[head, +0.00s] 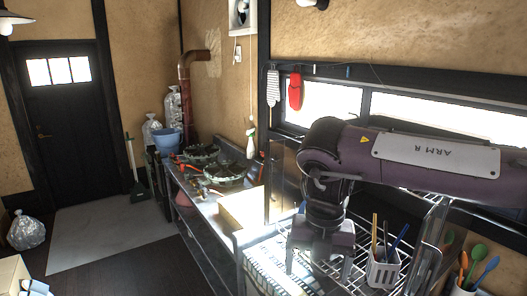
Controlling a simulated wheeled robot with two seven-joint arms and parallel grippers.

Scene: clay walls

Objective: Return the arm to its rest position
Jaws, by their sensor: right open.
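My right arm (420,160) comes in from the right edge, with its forearm raised and roughly level across the view. Its wrist bends down, and my right gripper (318,264) points downward with its two fingers apart. It is open, and I see nothing between the fingers. It hangs over or in front of the wire dish rack (345,212); I cannot tell how far above it is. My left gripper is not in view.
A white cutlery holder (383,274) with sticks stands right of the gripper. Colored spoons (476,258) stand at the far right. A counter with a stove (200,152) runs along the wall. A striped cloth (268,268) lies left of the gripper. The floor at left (110,235) is mostly clear.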

